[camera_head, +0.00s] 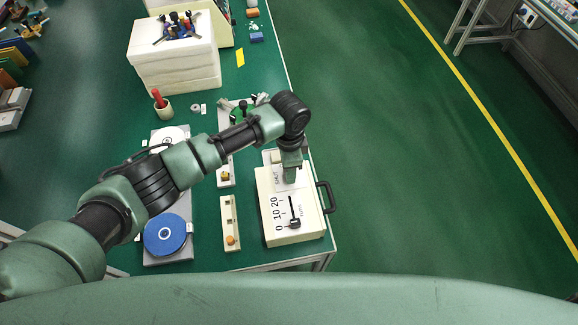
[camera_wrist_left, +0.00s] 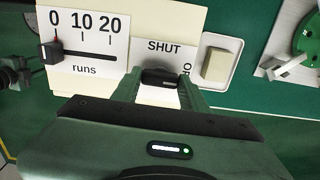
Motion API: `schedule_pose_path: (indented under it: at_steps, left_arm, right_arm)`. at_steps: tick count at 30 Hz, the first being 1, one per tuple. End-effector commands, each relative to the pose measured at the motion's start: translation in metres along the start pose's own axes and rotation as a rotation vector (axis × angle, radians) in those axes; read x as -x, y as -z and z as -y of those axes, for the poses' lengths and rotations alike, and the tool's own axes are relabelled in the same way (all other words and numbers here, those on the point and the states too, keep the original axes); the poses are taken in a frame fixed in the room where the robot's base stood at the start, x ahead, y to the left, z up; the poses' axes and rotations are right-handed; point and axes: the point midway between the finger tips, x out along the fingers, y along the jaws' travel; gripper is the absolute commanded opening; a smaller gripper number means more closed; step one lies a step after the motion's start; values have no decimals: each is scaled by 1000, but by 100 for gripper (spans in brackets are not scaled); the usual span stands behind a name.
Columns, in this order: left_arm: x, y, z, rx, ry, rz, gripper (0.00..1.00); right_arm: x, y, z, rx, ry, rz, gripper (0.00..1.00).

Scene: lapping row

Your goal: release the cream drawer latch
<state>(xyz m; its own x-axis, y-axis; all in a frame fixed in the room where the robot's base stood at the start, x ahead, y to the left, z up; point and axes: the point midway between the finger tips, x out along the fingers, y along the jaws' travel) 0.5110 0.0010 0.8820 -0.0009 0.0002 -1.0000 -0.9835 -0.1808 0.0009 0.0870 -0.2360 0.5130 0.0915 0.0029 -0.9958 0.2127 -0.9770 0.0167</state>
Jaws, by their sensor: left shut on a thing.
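The cream drawer box (camera_head: 275,228) stands at the table's front right corner, with a black bar handle (camera_head: 327,197) on its right side. My left gripper (camera_head: 290,178) points down onto its top. In the left wrist view the fingers (camera_wrist_left: 160,88) are shut on a black latch knob (camera_wrist_left: 160,76), one finger on each side. The knob sits just below the word SHUT (camera_wrist_left: 166,47). A second word, turned sideways, is partly hidden by the right finger. The knob's lower part is hidden. My right gripper is not in view.
A black slider (camera_wrist_left: 51,50) sits at 0 on the runs scale. A cream block on a white plate (camera_wrist_left: 215,64) is close to the right finger. A blue disc (camera_head: 165,234) and a narrow cream strip (camera_head: 230,215) lie left of the box. Open floor lies to the right.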

Motion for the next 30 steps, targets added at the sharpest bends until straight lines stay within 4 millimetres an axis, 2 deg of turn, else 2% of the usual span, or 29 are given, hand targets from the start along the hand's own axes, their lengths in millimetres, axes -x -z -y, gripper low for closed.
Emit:
schedule_pose_path:
  at_steps: [5,6,7,8,19,30]
  left_arm:
    - [2,2,1,-4,3,-4,3]
    - [2,2,1,-4,3,-4,55]
    - [2,2,1,-4,3,-4,63]
    - [1,2,1,-3,3,-4,65]
    - [5,1,0,-2,2,-2,65]
    - [62,2,1,-3,4,-5,65]
  right_arm:
    - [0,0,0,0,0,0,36]
    - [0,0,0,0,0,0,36]
    - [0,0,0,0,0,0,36]
    - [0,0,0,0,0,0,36]
    - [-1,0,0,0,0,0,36]
    - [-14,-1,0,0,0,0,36]
